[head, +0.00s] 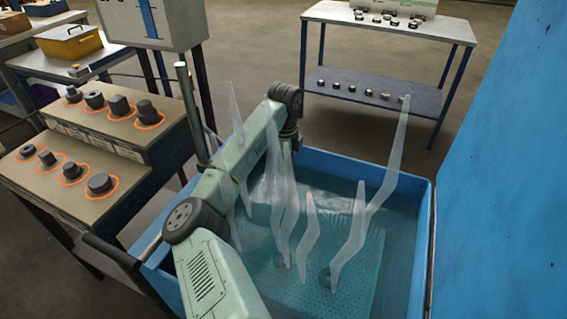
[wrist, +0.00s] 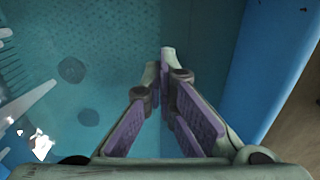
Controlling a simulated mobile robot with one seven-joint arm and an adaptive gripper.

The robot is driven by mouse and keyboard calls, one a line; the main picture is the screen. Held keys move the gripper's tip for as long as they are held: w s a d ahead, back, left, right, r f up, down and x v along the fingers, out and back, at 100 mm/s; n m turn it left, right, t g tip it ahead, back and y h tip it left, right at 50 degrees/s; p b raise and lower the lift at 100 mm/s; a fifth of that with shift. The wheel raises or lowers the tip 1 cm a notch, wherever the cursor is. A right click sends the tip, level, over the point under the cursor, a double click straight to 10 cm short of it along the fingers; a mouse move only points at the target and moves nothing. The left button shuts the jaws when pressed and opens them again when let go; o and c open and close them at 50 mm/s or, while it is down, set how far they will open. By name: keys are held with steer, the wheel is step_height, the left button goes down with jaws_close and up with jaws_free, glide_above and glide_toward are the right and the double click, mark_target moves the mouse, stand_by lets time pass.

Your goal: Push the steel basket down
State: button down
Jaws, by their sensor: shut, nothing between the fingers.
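The steel basket (head: 350,292) lies under the water in the blue tank. It looks like a perforated, teal-tinted tray, and its mesh also shows at the upper left of the wrist view (wrist: 95,28). Dark round pieces (wrist: 72,70) lie on it. My gripper (wrist: 169,62) is shut and empty, its fingertips together over the tank near the blue wall. Whether the tips touch the basket or the water cannot be told. In the head view the fingers are hidden behind my arm and pale plumes.
The blue tank (head: 428,215) has raised walls around the water. Pale, jagged plumes (head: 355,235) rise from it. A tall blue panel (head: 500,180) stands at the right. A stepped bench (head: 90,190) with ringed dark parts stands at the left, and a shelf table (head: 385,95) behind.

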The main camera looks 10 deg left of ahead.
step_height(320, 180, down, 10)
steer(key=b, duration=0.5)
steer(key=shift+r, duration=0.15)
steer(key=shift+w, duration=0.1)
